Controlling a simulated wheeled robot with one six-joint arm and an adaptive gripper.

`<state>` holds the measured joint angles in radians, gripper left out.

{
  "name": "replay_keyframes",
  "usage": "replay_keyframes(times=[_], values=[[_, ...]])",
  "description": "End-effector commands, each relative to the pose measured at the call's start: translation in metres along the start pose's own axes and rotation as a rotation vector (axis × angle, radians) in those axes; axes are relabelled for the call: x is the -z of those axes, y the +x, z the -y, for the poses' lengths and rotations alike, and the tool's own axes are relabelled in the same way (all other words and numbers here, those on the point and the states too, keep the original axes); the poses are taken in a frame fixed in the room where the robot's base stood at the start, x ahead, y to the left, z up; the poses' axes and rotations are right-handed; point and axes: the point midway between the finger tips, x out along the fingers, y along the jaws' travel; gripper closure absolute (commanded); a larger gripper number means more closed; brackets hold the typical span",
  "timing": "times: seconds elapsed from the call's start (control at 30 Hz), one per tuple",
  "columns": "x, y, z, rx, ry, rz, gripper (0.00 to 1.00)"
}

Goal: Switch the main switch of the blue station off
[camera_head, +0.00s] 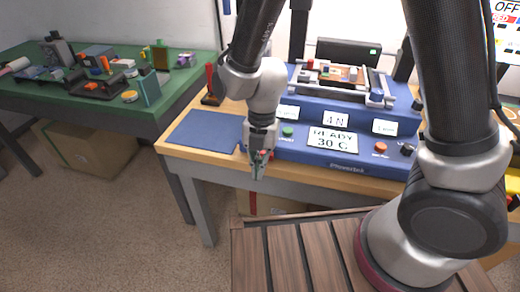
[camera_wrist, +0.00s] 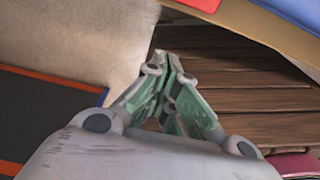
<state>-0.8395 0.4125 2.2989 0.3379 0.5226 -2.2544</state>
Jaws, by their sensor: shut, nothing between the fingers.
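The blue station (camera_head: 340,115) stands on a wooden-topped table in the head view. Its display (camera_head: 333,140) reads "READY 30 C". On its front are a green button (camera_head: 288,131), a red-orange button (camera_head: 381,147) and a black knob (camera_head: 407,150). I cannot tell which part is the main switch; a bit of red shows beside my gripper at the station's left end. My gripper (camera_head: 258,172) is shut and empty, pointing down in front of the table's front edge. In the wrist view my gripper (camera_wrist: 167,62) shows its green-grey fingers together, with nothing between them.
A blue mat (camera_head: 205,130) lies on the table left of the station. A red-handled tool (camera_head: 210,85) stands behind it. A green table (camera_head: 120,110) with several parts is at the left, a cardboard box (camera_head: 90,150) beneath it. A slatted wooden deck (camera_head: 290,255) lies below.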

Motion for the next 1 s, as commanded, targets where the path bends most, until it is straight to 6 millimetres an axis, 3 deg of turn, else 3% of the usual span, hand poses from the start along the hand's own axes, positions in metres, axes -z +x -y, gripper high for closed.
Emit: replay_keyframes(times=[0.1, 0.3, 1.0], values=[[-0.019, -0.007, 0.000, -0.002, 0.002, 0.000, 1.00], [-0.035, -0.013, 0.000, 0.000, 0.001, -0.001, 1.00], [-0.048, -0.021, 0.000, 0.000, -0.001, 0.001, 1.00]])
